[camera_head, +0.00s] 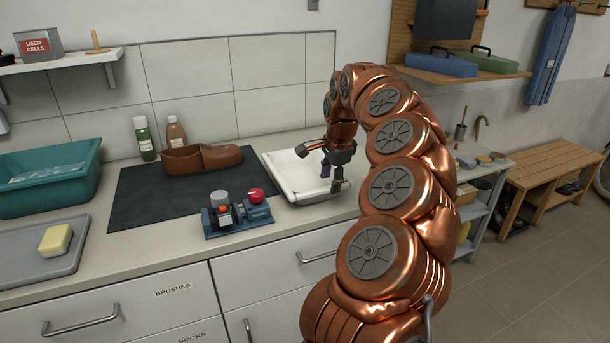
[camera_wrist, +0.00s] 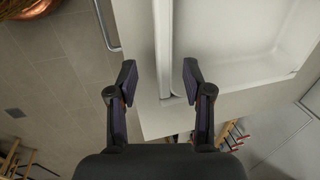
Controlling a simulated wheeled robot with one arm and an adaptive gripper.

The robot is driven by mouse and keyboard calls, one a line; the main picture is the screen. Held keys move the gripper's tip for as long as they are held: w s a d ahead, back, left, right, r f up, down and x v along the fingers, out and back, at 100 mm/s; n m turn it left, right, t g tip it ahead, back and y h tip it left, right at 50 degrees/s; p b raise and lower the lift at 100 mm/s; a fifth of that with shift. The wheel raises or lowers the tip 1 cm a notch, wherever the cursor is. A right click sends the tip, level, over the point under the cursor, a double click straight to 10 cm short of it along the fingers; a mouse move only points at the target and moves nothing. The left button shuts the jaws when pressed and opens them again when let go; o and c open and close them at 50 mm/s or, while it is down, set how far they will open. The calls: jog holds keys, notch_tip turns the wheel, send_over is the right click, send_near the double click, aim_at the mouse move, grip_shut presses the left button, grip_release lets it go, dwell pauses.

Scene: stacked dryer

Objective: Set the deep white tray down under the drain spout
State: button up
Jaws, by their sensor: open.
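The deep white tray (camera_head: 283,172) lies on the counter at its right end, partly hidden by my arm and gripper. In the wrist view its pale inside (camera_wrist: 245,60) fills the upper right. My gripper (camera_head: 331,179) is open at the tray's right part, fingers pointing down. In the wrist view one finger of my gripper (camera_wrist: 158,66) is on each side of the tray's rim; whether either touches it, I cannot tell. I cannot make out a drain spout in either view.
A blue device with a red knob (camera_head: 237,215) stands near the tray. A teal basin (camera_head: 50,180) and a grey tray (camera_head: 30,250) with a yellow sponge (camera_head: 55,240) are at left. A wooden bench (camera_head: 550,165) stands right.

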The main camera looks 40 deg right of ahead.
aim_at(328, 188)
jog(key=shift+p+x, duration=0.7)
jog(key=shift+x, duration=1.75)
jog(key=shift+w+d, duration=0.1)
jog(key=shift+w, duration=0.1)
grip_shut()
jog(key=shift+r, duration=0.1)
